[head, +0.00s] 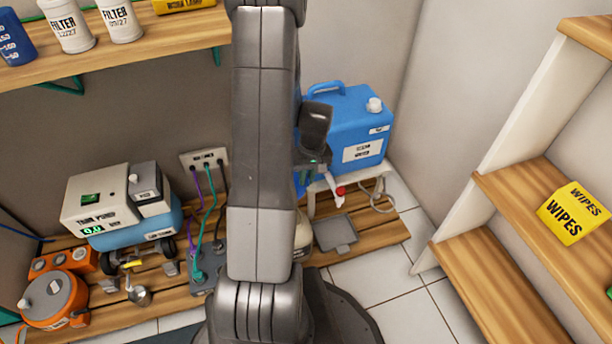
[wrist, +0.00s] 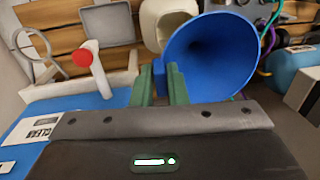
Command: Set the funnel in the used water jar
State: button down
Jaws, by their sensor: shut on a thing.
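A blue funnel (wrist: 212,55) fills the upper middle of the wrist view, its wide mouth towards the camera. My gripper (wrist: 158,74) is shut on the funnel's small blue tab between its green fingers. A cream container (wrist: 167,22) shows just beyond the funnel; it may be the used water jar, but no label is readable. In the head view part of a cream container (head: 303,236) shows low beside my arm. My arm hides most of it, and I cannot make out the funnel there. The funnel appears apart from the container.
A blue water tank (head: 345,130) stands behind my gripper, with a red-tipped tap (head: 340,191) in front. A grey tray (head: 336,233) lies on the wooden slats. A pump unit (head: 120,205) and orange equipment (head: 55,298) stand left. Shelves flank both sides; the tiled floor at right is clear.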

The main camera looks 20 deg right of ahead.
jog(key=shift+w+f, duration=0.1)
jog(key=shift+w, duration=0.25)
notch_tip(320, 180, down, 6)
jog(key=b, duration=0.4)
jog(key=shift+d, duration=0.15)
dwell(0.6)
dwell(0.5)
dwell(0.5)
